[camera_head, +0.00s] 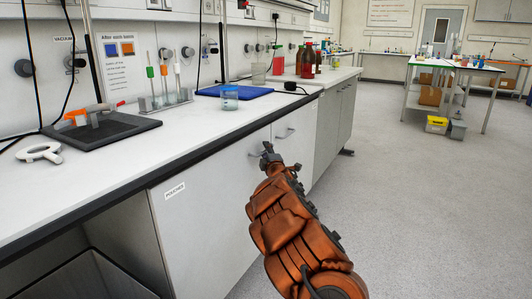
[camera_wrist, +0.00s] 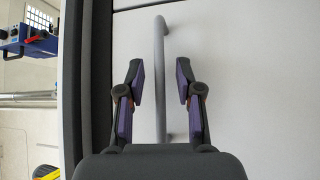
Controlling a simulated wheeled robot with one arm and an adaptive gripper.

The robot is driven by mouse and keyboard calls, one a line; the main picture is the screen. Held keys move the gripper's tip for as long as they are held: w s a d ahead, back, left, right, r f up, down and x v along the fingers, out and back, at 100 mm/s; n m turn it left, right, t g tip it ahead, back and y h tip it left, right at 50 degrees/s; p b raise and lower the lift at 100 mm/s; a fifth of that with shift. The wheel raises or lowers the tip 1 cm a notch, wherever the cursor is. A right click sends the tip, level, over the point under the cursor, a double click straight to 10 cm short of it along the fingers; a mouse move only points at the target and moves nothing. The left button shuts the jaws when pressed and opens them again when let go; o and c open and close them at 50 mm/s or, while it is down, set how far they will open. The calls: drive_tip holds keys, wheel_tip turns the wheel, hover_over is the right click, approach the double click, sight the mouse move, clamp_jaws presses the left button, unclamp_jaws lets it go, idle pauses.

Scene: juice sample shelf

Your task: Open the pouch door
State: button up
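The pouch door (camera_head: 205,215) is a pale grey cabinet door under the bench, with a "POUCHES" label (camera_head: 175,190) at its upper left. It looks closed. Its grey bar handle (camera_head: 254,152) is near its upper right corner, partly hidden by my gripper (camera_head: 268,154). In the wrist view the bar handle (camera_wrist: 160,62) runs between the two fingers of my gripper (camera_wrist: 161,82). The fingers are open, one on each side of the bar, with a gap on both sides. Depth contact cannot be told.
The bench top (camera_head: 120,165) overhangs the doors with a dark edge. Another door handle (camera_head: 286,133) is just right of my gripper. The floor (camera_head: 420,200) to the right is clear.

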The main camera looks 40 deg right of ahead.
drive_tip(key=shift+w+d, duration=0.1)
drive_tip(key=shift+w, duration=0.05)
clamp_jaws()
idle(0.4)
idle(0.4)
